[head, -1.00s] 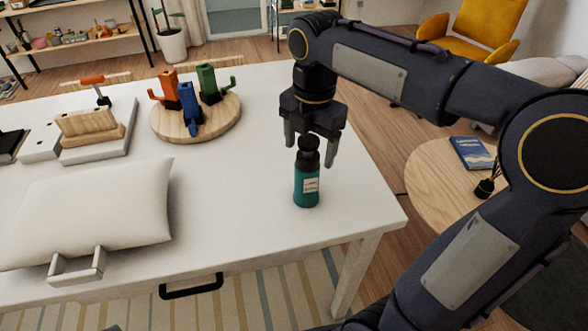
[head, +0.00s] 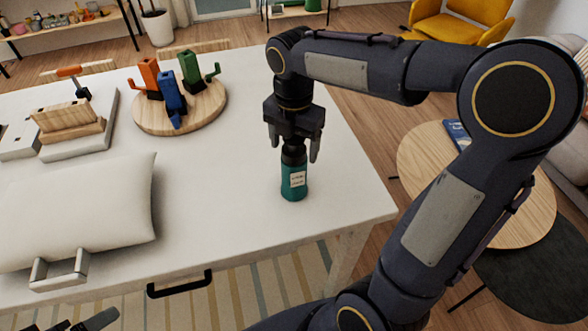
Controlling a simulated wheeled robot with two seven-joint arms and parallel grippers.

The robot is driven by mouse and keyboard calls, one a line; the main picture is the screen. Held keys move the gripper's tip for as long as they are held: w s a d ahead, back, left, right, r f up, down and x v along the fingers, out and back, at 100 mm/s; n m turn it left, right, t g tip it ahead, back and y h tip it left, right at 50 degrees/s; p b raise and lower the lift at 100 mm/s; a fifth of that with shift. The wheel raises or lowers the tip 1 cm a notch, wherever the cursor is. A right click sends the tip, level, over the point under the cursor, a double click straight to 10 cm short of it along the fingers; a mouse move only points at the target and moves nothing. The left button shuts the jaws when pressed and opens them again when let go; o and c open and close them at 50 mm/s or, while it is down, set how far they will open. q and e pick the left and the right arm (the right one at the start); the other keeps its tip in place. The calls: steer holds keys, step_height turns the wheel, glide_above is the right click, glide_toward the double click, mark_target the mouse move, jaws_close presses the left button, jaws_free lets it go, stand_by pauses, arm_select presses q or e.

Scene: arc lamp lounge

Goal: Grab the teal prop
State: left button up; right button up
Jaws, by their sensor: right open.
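The teal prop is a small teal bottle (head: 294,186) with a dark cap and a pale label. It stands upright on the white table near its right front part. My right gripper (head: 294,150) points down over it, open, with a finger on each side of the dark cap. I cannot tell whether the fingers touch the cap.
A round wooden board (head: 205,118) holds orange, blue and green figures at the back. A pale cushion (head: 80,210) lies on the left of the white table (head: 225,215). A round wooden side table (head: 418,155) stands to the right. The table around the bottle is clear.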

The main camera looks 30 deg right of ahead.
steer(key=shift+f, duration=0.55)
jaws_close()
